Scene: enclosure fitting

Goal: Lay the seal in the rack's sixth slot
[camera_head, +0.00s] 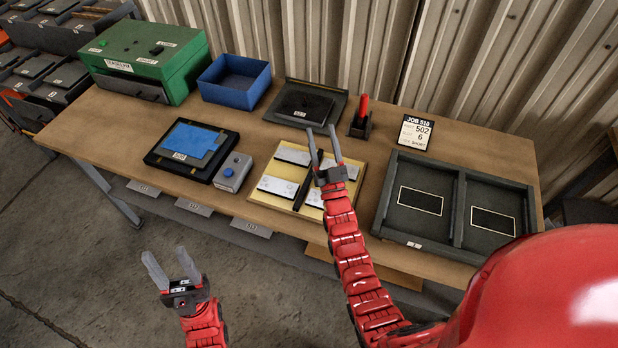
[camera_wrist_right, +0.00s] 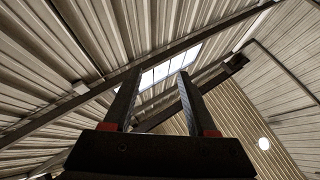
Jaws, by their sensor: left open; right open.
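I cannot pick out the seal for certain. Dark slotted units that may be the rack (camera_head: 66,82) stand at the far left, partly cut off by the picture edge; their slots cannot be counted. My right gripper (camera_head: 321,135) is open and empty, over the far right part of the yellow board (camera_head: 259,197). In the right wrist view its two fingers (camera_wrist_right: 155,98) stand apart against the roof, with nothing between them. My left gripper (camera_head: 171,262) is open and empty, in front of the table's front edge, over the floor.
On the wooden table (camera_head: 130,120) stand a green box (camera_head: 150,55), a blue bin (camera_head: 233,82), a black tray with a blue sheet (camera_head: 190,142), a grey button box (camera_head: 232,172), a dark tray (camera_head: 306,104), a red-handled tool (camera_head: 362,112), a job card (camera_head: 415,132) and a two-part grey tray (camera_head: 455,205).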

